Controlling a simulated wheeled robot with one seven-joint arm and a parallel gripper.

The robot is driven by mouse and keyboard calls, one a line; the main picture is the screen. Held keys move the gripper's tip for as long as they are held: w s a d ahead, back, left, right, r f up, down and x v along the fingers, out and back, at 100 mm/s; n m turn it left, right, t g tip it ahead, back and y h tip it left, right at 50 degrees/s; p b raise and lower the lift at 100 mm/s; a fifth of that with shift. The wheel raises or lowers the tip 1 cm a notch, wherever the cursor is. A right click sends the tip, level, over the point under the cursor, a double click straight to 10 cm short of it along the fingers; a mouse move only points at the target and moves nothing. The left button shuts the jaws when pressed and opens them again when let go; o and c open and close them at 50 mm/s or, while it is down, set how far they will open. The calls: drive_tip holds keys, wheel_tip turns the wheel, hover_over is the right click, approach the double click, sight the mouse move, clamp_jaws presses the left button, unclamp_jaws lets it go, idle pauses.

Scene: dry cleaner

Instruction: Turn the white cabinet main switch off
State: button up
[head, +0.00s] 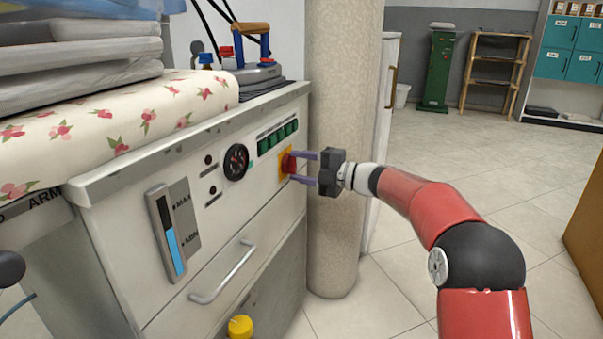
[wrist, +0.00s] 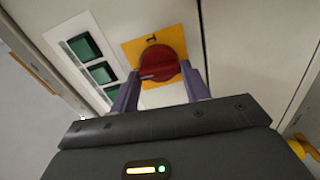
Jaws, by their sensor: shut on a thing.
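The white cabinet (head: 128,224) stands at the left in the head view. Its main switch (head: 289,163) is a red rotary knob on a yellow plate, on the upper right of the front panel. It also shows in the wrist view as a red knob (wrist: 160,62) with a pale line on its face, on the yellow plate (wrist: 132,48). My gripper (head: 303,168) reaches the knob from the right, with its purple fingers on either side of it. The fingers are shut on the knob. Their contact points are partly hidden.
Green buttons (head: 277,137), a round gauge (head: 236,162) and a level window (head: 173,250) share the panel. A drawer handle (head: 226,274) sticks out below. A round column (head: 343,80) stands close behind my gripper. The floor (head: 415,120) to the right is open.

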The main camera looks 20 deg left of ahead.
drive_tip(key=shift+f+n, duration=0.1)
drive_tip(key=shift+n, duration=0.6)
drive_tip(key=o, duration=1)
drive_tip(key=shift+d, duration=0.1)
drive_tip(key=d, duration=0.7)
drive_tip(key=shift+s+d, duration=0.35)
